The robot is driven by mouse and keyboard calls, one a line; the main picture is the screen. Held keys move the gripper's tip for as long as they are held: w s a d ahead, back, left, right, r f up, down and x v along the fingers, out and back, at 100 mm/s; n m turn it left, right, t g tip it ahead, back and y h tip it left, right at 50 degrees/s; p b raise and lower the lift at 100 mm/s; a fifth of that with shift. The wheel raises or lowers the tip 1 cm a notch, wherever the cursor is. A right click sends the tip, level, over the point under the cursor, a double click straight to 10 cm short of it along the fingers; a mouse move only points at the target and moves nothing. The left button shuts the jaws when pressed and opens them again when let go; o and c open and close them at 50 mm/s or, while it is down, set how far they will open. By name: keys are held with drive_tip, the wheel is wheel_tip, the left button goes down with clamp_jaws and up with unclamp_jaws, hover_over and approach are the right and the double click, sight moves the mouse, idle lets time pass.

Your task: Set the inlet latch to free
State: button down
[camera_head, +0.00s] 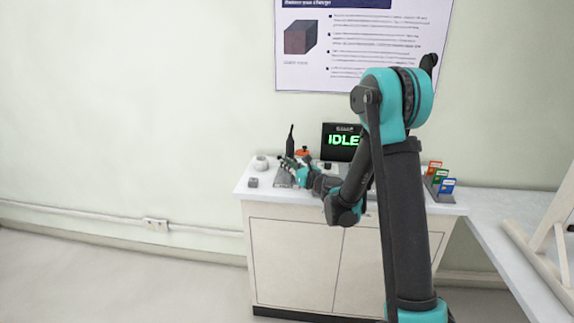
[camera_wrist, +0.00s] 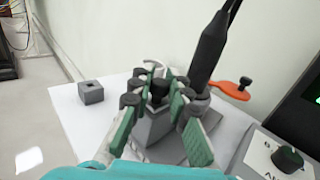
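No label reading "inlet latch" is legible. An orange lever with a black knob (camera_wrist: 232,90) lies right of my gripper in the wrist view; orange also shows beside the screen in the head view (camera_head: 303,151). My gripper (camera_wrist: 158,88) is open, its green-padded fingers spread. A black knob on a grey block (camera_wrist: 158,112) shows between the fingers, with gaps visible on both sides; I cannot tell its depth relative to the fingertips. A black dial (camera_wrist: 287,158) sits on a pale labelled box at lower right. In the head view my gripper (camera_head: 290,167) is over the left part of the cabinet top.
A black bottle-shaped tool (camera_wrist: 208,50) stands close behind the right finger. A small grey block with a hole (camera_wrist: 91,92) sits at the left. A screen reads IDLE (camera_head: 342,141). Coloured cards stand in a rack (camera_head: 440,182) at the right.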

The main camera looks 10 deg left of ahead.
drive_tip(key=shift+s, duration=0.2)
drive_tip(key=c, duration=1.4)
unclamp_jaws()
drive_tip(key=v, duration=1.2)
